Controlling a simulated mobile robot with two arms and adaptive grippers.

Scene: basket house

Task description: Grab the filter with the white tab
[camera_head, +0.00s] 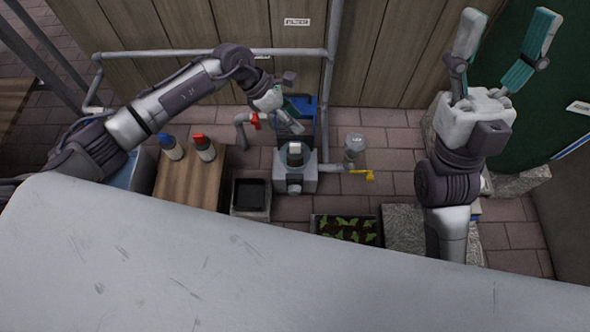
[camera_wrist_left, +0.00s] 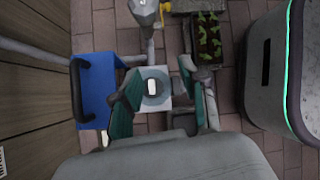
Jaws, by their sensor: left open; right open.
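The filter (camera_head: 295,153) is a round dark grey piece with a white tab. It sits upright in a grey housing (camera_head: 296,180) on the paved floor between pipes. In the left wrist view the filter (camera_wrist_left: 152,86) shows between the fingers, its white tab clear. My left gripper (camera_head: 291,120) is open and empty, above and behind the filter in the head view. Its teal fingers (camera_wrist_left: 160,78) are apart and I see no contact with the filter. My right gripper (camera_head: 508,38) is open and empty, raised at the right, well away from the filter.
A blue bin (camera_head: 306,108) stands behind the housing by the wooden wall. A red handle (camera_head: 254,121) and a yellow valve handle (camera_head: 368,175) flank it on pipes. Two bottles (camera_head: 187,148) stand on a wooden crate (camera_head: 190,185). A seedling tray (camera_head: 315,229) lies in front.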

